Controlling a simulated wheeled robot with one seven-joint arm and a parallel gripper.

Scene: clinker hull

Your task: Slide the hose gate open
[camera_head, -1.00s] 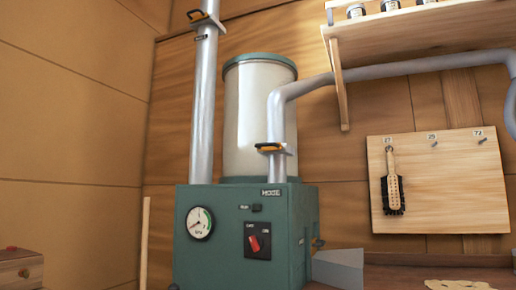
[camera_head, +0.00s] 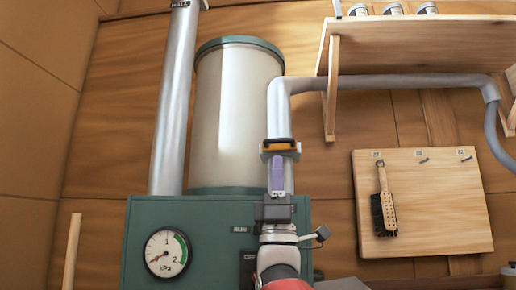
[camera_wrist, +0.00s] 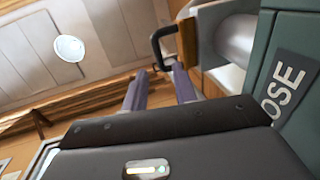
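The hose gate (camera_head: 281,146) is a grey collar with a black and orange handle on the grey hose pipe, above the green machine. In the wrist view its black looped handle (camera_wrist: 163,42) stands out beside the pipe, near the HOSE label (camera_wrist: 288,85). My gripper (camera_head: 277,172) points up just below the gate in the head view. In the wrist view its two purple fingers (camera_wrist: 159,84) are apart with an empty gap between them. The handle shows just beyond the fingertips; I cannot tell whether they touch it. My arm hides the machine's HOSE label in the head view.
The green machine (camera_head: 205,225) carries a pressure gauge (camera_head: 167,252) with its needle low. The HALL pipe (camera_head: 175,100) and a pale drum (camera_head: 238,115) rise from it. A shelf (camera_head: 420,45) and a board with a brush (camera_head: 385,205) are at right.

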